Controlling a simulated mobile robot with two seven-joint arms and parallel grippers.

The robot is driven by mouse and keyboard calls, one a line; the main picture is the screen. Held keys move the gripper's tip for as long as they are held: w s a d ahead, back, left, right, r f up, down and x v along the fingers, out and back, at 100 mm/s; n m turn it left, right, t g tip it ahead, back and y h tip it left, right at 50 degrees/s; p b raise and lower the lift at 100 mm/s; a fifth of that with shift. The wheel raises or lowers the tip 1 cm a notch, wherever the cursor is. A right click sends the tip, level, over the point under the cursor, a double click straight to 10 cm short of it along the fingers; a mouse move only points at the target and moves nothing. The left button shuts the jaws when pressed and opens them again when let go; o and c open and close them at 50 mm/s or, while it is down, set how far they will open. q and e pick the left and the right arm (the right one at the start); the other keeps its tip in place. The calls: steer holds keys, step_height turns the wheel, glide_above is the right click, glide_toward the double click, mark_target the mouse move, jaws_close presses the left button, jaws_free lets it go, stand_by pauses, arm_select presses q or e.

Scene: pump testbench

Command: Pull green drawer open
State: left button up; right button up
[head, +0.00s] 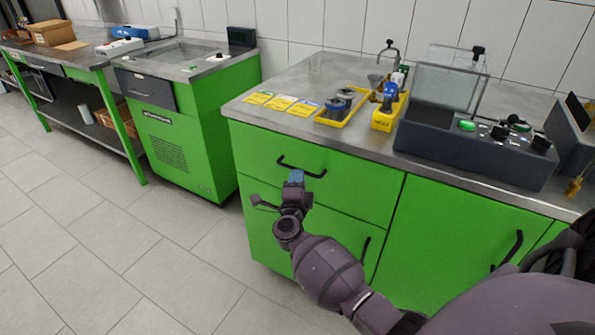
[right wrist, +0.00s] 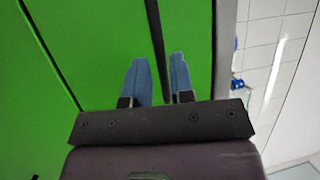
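The green drawer (head: 345,178) is the upper left front of the green cabinet under the pump bench, and it looks closed. Its black bar handle (head: 288,162) is partly hidden by my right gripper (head: 296,177). The handle (right wrist: 155,35) also shows in the right wrist view as a dark bar. There, the two blue fingers of my right gripper (right wrist: 160,78) point at the drawer front, one on each side of the bar. A gap shows between them; whether they touch the handle is unclear. My left gripper is not in view.
The grey worktop (head: 275,90) above holds yellow trays (head: 343,107), yellow cards and a dark pump console (head: 470,150). Another green cabinet (head: 190,140) stands at left, with open tiled floor (head: 110,230) in front. A cabinet door handle (head: 508,250) sticks out at right.

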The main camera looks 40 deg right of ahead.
steer(key=shift+x, duration=1.9)
jaws_close()
